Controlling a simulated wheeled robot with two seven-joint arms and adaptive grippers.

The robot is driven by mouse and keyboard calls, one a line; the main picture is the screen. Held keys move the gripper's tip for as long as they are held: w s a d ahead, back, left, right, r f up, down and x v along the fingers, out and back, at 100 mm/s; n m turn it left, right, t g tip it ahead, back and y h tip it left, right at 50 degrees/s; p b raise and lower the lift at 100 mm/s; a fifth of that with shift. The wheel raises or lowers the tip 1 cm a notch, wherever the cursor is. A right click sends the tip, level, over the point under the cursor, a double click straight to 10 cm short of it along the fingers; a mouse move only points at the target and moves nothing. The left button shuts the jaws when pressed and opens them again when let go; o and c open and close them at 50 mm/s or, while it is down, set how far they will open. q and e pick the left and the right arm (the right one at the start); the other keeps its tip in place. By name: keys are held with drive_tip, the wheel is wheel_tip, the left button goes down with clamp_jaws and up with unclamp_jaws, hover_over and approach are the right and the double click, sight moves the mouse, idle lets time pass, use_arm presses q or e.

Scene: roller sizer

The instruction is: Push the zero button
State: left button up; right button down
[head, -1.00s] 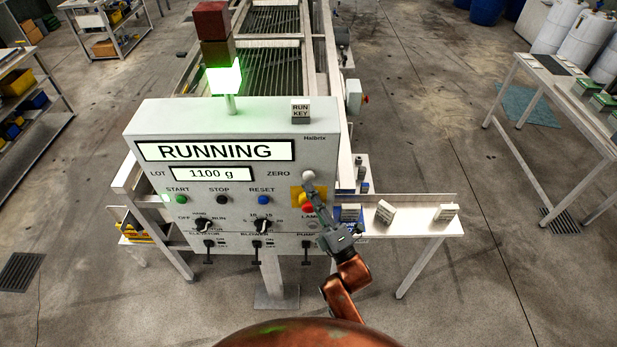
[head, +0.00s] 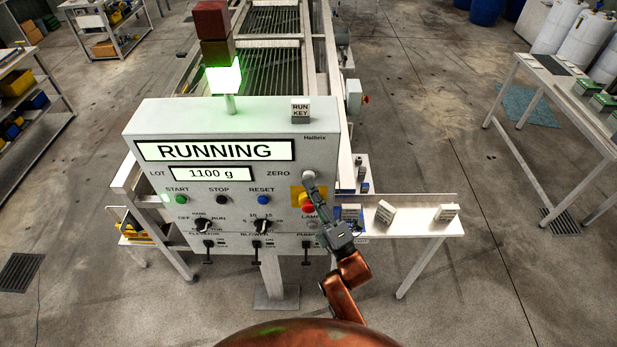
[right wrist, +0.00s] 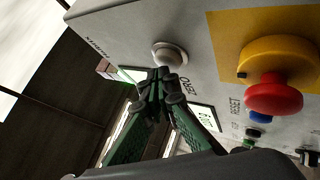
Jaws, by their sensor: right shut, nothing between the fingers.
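The zero button (head: 309,175) is a round white-grey knob at the right of the control panel (head: 320,150), beside the printed word ZERO. It shows large in the right wrist view (right wrist: 170,55). My right gripper (head: 311,185) is shut and empty, with its fingertips right at the lower edge of the button; in the right wrist view the fingertips (right wrist: 162,75) lie just below the knob. I cannot tell whether they touch it. The lot display (head: 212,174) reads 1100 g, and the upper display (head: 216,151) reads RUNNING. My left gripper is not in view.
A red emergency stop on a yellow plate (right wrist: 275,95) sits close beside the zero button. Start (head: 181,199), stop (head: 222,200) and reset (head: 264,200) buttons lie further left. A side shelf (head: 415,222) with small blocks stands at right. A green lamp (head: 224,77) is lit.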

drive_tip(key=shift+w, duration=0.4)
idle(0.3)
drive_tip(key=shift+s, duration=0.95)
drive_tip(key=shift+s+p, duration=0.6)
drive_tip(key=shift+s, duration=1.9)
